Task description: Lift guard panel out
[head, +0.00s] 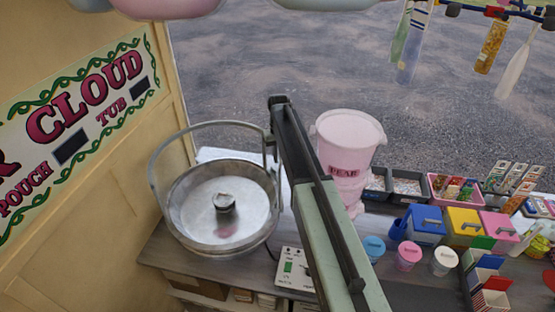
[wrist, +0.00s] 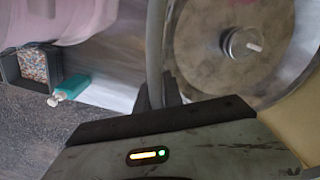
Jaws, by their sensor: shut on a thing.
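The guard panel (head: 213,124) shows in the head view as a thin grey curved frame standing up over the left and back of the round metal candy-floss bowl (head: 190,241). Its lower edges meet or pass behind the bowl rim; I cannot tell how they are seated. My gripper (head: 271,142) is at the frame's right side, mostly hidden by my arm. In the wrist view my dark fingers (wrist: 158,94) are shut on the guard panel's grey edge (wrist: 154,45), which runs up between them. The bowl (wrist: 208,60) lies just right of it, with the spinner head (wrist: 243,43) inside.
A pink bucket (head: 347,150) stands close right of my arm. A control box (head: 293,270) sits in front of the bowl. Tubs (head: 408,255) and coloured boxes (head: 463,222) crowd the counter's right. A signed wall (head: 75,120) stands close on the left.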

